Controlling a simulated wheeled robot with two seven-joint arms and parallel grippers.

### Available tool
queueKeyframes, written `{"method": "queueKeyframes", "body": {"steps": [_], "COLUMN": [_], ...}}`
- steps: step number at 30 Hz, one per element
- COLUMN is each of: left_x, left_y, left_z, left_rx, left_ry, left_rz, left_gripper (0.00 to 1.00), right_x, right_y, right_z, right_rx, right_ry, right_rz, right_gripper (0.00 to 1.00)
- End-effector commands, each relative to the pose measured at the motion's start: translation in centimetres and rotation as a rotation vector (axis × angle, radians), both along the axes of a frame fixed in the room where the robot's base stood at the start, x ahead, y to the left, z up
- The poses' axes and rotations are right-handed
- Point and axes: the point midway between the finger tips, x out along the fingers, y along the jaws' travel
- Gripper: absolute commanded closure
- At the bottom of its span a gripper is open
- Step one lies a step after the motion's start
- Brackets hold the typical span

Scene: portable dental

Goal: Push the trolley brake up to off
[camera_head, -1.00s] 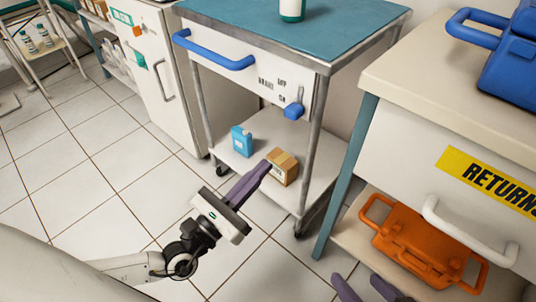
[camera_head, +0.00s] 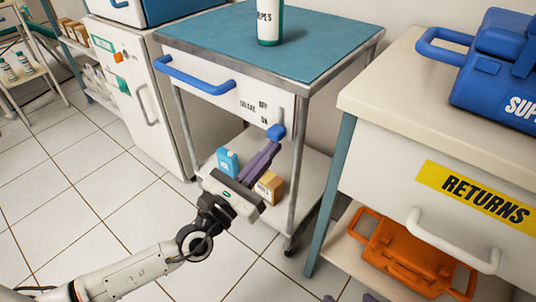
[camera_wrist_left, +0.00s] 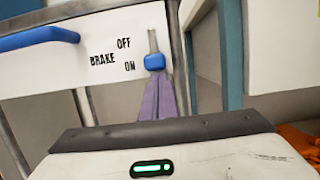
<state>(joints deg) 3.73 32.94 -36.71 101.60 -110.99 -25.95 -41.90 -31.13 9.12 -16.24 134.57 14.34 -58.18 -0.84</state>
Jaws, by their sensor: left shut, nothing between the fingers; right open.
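The trolley brake is a blue knob (camera_head: 275,132) on a pale vertical slot in the trolley's white front panel. It sits low, level with the word ON and below OFF; the left wrist view shows the knob (camera_wrist_left: 155,62) with the slot running up above it. My left gripper (camera_head: 274,146) is shut and empty, its purple fingers pointing up with the tips right under the knob. In the left wrist view the fingertips (camera_wrist_left: 158,79) meet the knob's lower edge; I cannot tell if they touch. Only the tips of my right gripper (camera_head: 350,297) show at the bottom edge, apart.
The trolley has a blue handle (camera_head: 195,78) left of the brake and a bottle (camera_head: 269,30) on its teal top. A blue bottle (camera_head: 228,161) and a cardboard box (camera_head: 269,188) stand on its lower shelf. The returns cabinet (camera_head: 400,150) stands close on the right.

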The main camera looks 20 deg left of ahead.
Motion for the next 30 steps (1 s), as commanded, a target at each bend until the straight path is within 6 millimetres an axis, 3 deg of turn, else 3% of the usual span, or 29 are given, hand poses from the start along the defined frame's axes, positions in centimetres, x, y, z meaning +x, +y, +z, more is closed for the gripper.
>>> {"method": "queueKeyframes", "body": {"steps": [5,11,16,30], "left_x": [0.0,0.0,0.0,0.0], "left_y": [0.0,0.0,0.0,0.0], "left_z": [0.1,2.7,4.8,4.4], "left_rx": [-0.001,-0.002,-0.001,-0.004], "left_ry": [0.0,-0.002,-0.001,-0.008], "left_rz": [0.0,0.002,0.001,0.002], "left_gripper": [1.0,1.0,1.0,1.0], "right_x": [0.1,0.4,-0.5,-0.6], "right_y": [0.0,-0.5,-1.9,-1.9], "right_z": [0.3,1.8,-0.3,-1.3], "right_rx": [0.001,-0.02,-0.073,-0.074], "right_ry": [-0.004,-0.016,0.032,0.036], "right_rz": [0.0,-0.011,-0.035,-0.034], "right_gripper": [0.4,0.4,0.4,0.4]}}
